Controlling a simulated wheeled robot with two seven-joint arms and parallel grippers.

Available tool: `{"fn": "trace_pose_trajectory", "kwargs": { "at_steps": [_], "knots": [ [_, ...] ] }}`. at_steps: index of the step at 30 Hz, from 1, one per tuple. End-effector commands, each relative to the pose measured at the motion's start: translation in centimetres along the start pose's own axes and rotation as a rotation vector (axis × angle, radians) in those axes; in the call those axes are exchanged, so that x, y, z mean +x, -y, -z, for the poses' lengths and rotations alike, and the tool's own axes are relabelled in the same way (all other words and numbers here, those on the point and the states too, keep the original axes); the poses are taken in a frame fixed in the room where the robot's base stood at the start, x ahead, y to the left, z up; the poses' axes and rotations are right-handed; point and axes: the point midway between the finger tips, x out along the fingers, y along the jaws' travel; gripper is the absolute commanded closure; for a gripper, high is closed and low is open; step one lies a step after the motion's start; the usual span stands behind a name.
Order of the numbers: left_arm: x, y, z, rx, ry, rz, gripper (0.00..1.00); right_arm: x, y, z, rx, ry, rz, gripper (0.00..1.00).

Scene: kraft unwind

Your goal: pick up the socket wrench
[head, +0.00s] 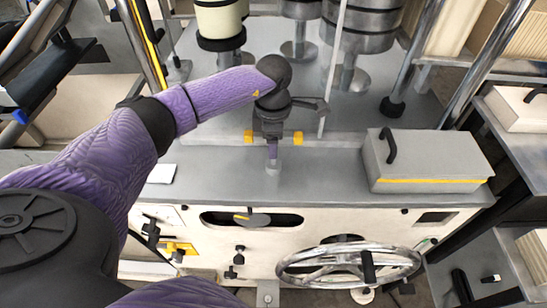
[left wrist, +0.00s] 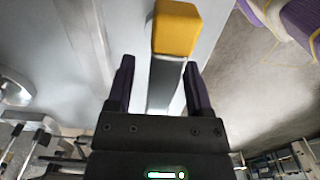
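The socket wrench (head: 298,138) shows in the head view as a bar with yellow ends sticking out on both sides of my left gripper (head: 272,150), above the grey machine top. In the left wrist view, one yellow end (left wrist: 177,27) lies just beyond the fingertips, and a grey bar runs back from it between the two dark purple fingers (left wrist: 158,68). The fingers stand apart, with a visible gap on the bar's left side; the right finger is closer to it. The gripper hides the wrench's middle. My right gripper is not in view.
A grey box with a yellow stripe and black handle (head: 428,160) sits on the machine top (head: 325,183) to the right. A large handwheel (head: 350,265) is on the front panel below. A thin upright rod (head: 333,70) and metal rollers (head: 360,30) stand behind the gripper.

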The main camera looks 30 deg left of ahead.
Motion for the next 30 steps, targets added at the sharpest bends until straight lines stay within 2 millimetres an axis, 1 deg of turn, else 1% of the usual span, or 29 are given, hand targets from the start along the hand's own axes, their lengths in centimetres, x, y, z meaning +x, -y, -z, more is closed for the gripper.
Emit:
{"fn": "trace_pose_trajectory", "kwargs": {
  "at_steps": [1,2,3,5,6,9,18,20,23,27,30],
  "knots": [
    [0.0,0.0,0.0,0.0,0.0,0.0,0.46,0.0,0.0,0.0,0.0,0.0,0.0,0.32],
    [0.0,0.0,0.0,0.0,0.0,0.0,0.53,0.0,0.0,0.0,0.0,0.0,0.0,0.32],
    [0.0,0.0,0.0,0.0,0.0,0.0,0.61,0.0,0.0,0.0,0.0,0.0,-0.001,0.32],
    [0.0,0.0,0.0,0.0,0.0,0.0,0.74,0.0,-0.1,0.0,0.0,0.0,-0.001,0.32],
    [0.0,0.0,0.0,0.0,0.0,0.0,0.82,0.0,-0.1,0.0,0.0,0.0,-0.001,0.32],
    [0.0,0.0,0.0,0.0,0.001,0.0,1.0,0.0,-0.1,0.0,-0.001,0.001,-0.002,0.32],
    [-0.1,0.0,0.0,0.0,0.001,0.0,1.0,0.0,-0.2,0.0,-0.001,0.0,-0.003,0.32],
    [-0.4,0.0,0.0,0.0,0.002,-0.002,1.0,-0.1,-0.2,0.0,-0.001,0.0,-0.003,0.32],
    [-2.4,-0.1,0.0,0.001,0.004,-0.004,1.0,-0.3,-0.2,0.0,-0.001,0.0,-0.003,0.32],
    [-6.3,-0.1,-0.1,0.0,0.004,-0.006,1.0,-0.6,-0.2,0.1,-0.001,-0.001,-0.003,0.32],
    [-8.5,-0.1,-0.1,0.002,0.004,-0.005,1.0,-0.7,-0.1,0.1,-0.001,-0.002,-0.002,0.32]
  ]
}}
